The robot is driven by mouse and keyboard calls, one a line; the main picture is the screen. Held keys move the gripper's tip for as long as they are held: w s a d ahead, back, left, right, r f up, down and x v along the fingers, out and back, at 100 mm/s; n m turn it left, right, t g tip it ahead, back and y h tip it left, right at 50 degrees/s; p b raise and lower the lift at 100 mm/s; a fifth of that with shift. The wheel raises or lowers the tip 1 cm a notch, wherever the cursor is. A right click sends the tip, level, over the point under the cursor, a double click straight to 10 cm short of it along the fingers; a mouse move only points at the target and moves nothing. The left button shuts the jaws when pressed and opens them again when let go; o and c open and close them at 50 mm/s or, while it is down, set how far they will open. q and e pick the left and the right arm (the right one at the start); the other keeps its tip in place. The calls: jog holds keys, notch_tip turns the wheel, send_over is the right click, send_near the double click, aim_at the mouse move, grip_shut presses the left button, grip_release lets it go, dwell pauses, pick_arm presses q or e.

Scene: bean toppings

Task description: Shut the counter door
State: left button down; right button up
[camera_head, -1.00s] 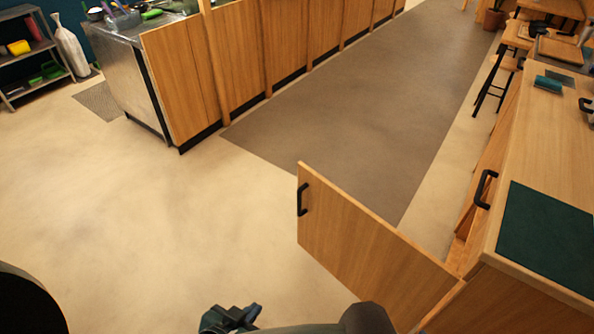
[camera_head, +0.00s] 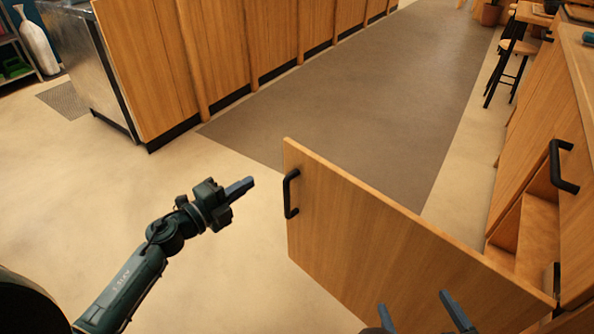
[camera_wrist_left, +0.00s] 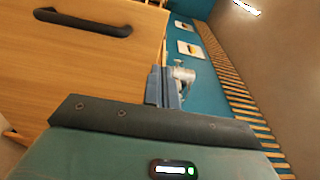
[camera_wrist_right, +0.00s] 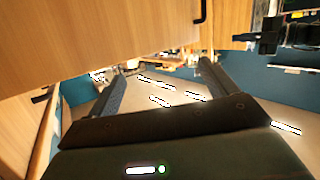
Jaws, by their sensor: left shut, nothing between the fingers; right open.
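The wooden counter door (camera_head: 370,235) stands swung open from the counter on the right, its free edge toward the middle of the head view. Its black handle (camera_head: 291,194) is near that free edge; a dark handle also shows on the wood in the left wrist view (camera_wrist_left: 83,22). My left gripper (camera_head: 245,186) is shut and empty, a little left of the handle and apart from it. My right gripper (camera_head: 423,312) is open and empty at the bottom of the head view, close to the door's near face. The door fills the upper part of the right wrist view (camera_wrist_right: 100,35).
The counter (camera_head: 575,190) has an open compartment (camera_head: 538,235) at right and another front with a black handle (camera_head: 562,166). A long wooden counter (camera_head: 225,45) runs along the back. Stools (camera_head: 510,65) stand at far right. The floor left of the door is clear.

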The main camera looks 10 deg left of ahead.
aim_at(297, 153)
pick_arm(q)
jog(key=b+x, duration=0.1)
jog(key=x, duration=0.8)
jog(key=b+x, duration=0.1)
jog(key=x, duration=0.3)
jog(key=shift+w+d+f+b, duration=0.1)
jog(key=shift+w+f+b, duration=0.2)
jog(key=shift+f+b, duration=0.05)
jog(key=shift+w+d, duration=0.2)
jog(key=shift+w, duration=0.15)
pick_arm(e)
jog(key=shift+w+a+f+n+t+y, duration=0.1)
jog(key=shift+w+a+n+t+y, duration=0.15)
jog(key=shift+t, duration=0.3)
jog(key=shift+w+a+n+t+y, duration=0.15)
jog(key=shift+a+n+t+y, duration=0.15)
jog(key=shift+t, duration=0.25)
pick_arm(q)
jog(key=shift+w, duration=0.1)
pick_arm(e)
jog(key=shift+d, duration=0.1)
